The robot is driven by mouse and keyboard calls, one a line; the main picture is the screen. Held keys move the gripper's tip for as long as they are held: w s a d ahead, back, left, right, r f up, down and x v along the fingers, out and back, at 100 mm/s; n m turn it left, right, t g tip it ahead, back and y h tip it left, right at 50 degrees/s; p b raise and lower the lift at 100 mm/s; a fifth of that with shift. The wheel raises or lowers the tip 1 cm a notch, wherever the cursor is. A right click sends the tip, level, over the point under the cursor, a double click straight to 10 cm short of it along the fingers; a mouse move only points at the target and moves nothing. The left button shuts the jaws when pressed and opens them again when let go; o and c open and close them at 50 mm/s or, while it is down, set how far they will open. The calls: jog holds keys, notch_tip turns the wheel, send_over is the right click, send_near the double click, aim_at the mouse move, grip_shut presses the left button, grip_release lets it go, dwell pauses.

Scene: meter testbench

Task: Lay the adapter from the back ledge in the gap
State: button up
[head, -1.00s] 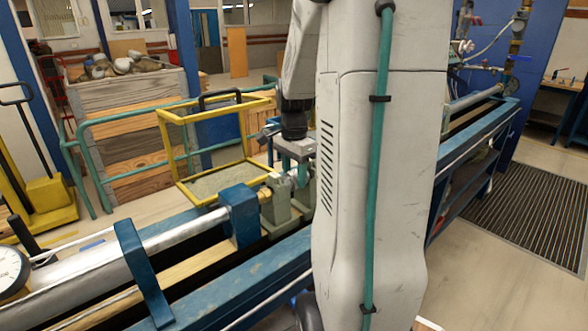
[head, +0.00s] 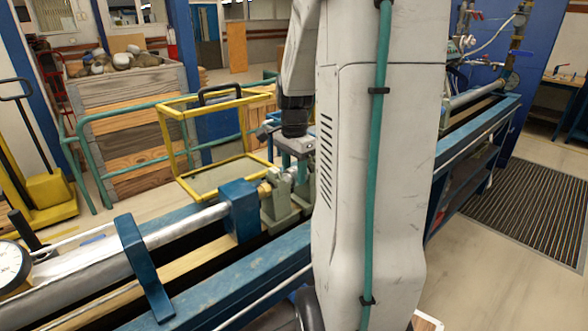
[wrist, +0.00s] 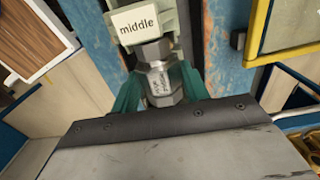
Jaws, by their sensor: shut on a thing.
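The adapter (wrist: 160,82) is a grey metal fitting with a hexagonal part and small markings. In the wrist view it sits between the teal fingers of my gripper (wrist: 158,92), which is shut on it. A pale green support with a label reading "middle" (wrist: 136,25) is just beyond the adapter; whether they touch is unclear. In the head view my gripper (head: 300,170) points down over the green supports (head: 278,208), right of the pipe's brass end (head: 264,189). My arm hides the right side of the gap there.
A long silver pipe (head: 180,226) lies along the blue bench (head: 215,278), passing through a blue clamp block (head: 238,208). A yellow frame (head: 166,142) stands behind the bench, close to my gripper. A dial gauge (head: 10,264) is at the far left.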

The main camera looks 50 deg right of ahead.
aim_at(294, 168)
jog(key=o, duration=1.3)
jog(key=shift+f, duration=0.1)
jog(key=shift+r, duration=4.55)
